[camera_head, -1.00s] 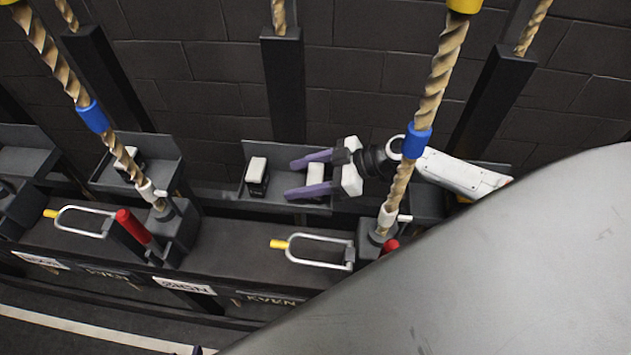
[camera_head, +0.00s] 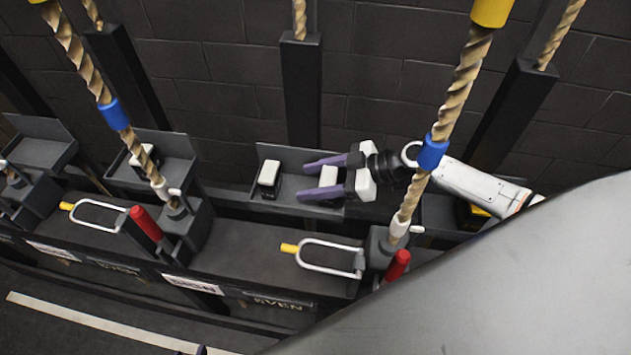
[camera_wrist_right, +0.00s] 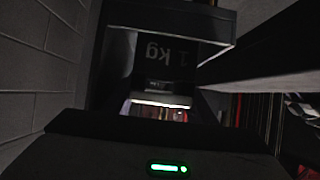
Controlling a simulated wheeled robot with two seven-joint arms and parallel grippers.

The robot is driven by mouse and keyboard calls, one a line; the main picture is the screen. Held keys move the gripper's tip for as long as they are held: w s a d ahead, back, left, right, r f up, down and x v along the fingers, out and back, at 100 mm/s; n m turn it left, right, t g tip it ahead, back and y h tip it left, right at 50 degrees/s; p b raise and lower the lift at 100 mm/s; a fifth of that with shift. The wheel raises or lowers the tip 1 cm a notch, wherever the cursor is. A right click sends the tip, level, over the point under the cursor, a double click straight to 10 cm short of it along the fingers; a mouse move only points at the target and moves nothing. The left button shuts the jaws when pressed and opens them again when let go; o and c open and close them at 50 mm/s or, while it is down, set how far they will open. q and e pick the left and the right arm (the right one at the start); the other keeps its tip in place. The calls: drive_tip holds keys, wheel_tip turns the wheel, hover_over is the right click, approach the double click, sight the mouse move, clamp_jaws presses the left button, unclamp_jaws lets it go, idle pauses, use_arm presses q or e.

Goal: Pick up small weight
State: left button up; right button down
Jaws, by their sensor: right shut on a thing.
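A small weight (camera_head: 328,175) with a white top sits in the middle grey tray (camera_head: 291,153), at its right side. My right gripper (camera_head: 306,181) reaches in from the right. Its purple fingers lie on both sides of this weight, and it is shut on it. In the right wrist view the dark weight face (camera_wrist_right: 168,55) fills the middle and carries an upside-down "1 kg" mark. A second white-topped weight (camera_head: 269,174) stands left of the fingertips in the same tray. A small purple tip, likely my left gripper (camera_head: 202,350), shows at the bottom edge; its jaws are hidden.
Thick ropes with blue sleeves hang in front of the shelf, one (camera_head: 446,120) crossing before my right arm. A yellow-tipped metal loop (camera_head: 330,257) and red handles (camera_head: 146,222) stick out along the shelf. Another tray (camera_head: 160,140) with a weight is further left.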

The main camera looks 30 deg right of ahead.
wheel_tip(320, 180, up, 18)
drive_tip(key=w+a, duration=0.3)
drive_tip(key=a, duration=1.5)
drive_tip(key=shift+w+f, duration=0.15)
drive_tip(key=shift+d, duration=0.1)
